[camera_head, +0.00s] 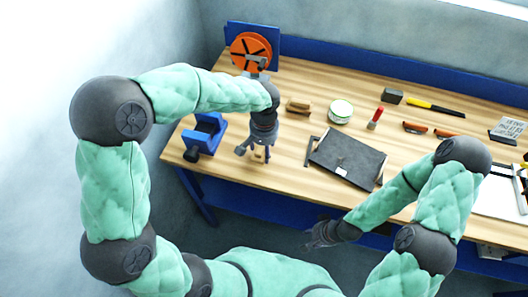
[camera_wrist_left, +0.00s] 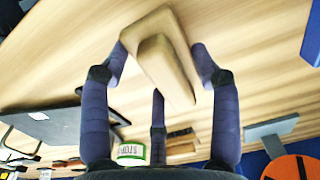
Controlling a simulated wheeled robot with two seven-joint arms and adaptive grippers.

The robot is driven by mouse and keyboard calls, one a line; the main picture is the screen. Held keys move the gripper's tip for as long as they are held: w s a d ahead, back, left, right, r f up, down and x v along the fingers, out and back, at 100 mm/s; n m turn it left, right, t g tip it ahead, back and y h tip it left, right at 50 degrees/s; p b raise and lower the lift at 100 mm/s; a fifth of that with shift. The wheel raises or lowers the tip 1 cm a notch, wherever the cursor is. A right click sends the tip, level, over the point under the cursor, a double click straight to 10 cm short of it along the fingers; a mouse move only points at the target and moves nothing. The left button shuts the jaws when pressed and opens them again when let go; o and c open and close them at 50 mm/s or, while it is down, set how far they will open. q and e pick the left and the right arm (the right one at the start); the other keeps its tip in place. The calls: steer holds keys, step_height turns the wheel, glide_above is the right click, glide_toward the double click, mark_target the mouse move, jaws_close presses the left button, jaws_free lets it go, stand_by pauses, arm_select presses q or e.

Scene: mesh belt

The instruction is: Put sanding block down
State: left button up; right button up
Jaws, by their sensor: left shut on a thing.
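The sanding block (camera_wrist_left: 166,62) is a pale wooden block with a raised, narrower grip piece, seen large in the left wrist view. My left gripper (camera_wrist_left: 160,70) is shut on it, with fingers on both sides and a third finger below in the picture. In the head view my left gripper (camera_head: 256,152) points down at the left part of the wooden bench (camera_head: 288,152), and the fingers mostly hide the block. I cannot tell whether the block touches the bench. My right gripper (camera_head: 322,235) hangs in front of the bench edge; its finger opening is unclear.
A blue vise (camera_head: 205,133) stands left of my left gripper, and a dark flat case (camera_head: 347,158) lies to its right. Behind are an orange disc (camera_head: 251,52), a wooden brush (camera_head: 298,105) and a round tin (camera_head: 340,111). Bare bench shows around the gripper.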

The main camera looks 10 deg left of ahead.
arm_select(q)
steer(key=shift+f, duration=1.05)
steer(key=shift+f, duration=0.15)
steer(key=o, duration=1)
steer(key=shift+r, duration=0.25)
steer(key=r+p, duration=0.1)
steer(key=r, duration=0.5)
steer(key=r+p, duration=0.2)
steer(key=r, duration=0.4)
steer(key=shift+s+d, duration=0.1)
steer(key=shift+s, duration=0.1)
steer(key=shift+f, duration=0.1)
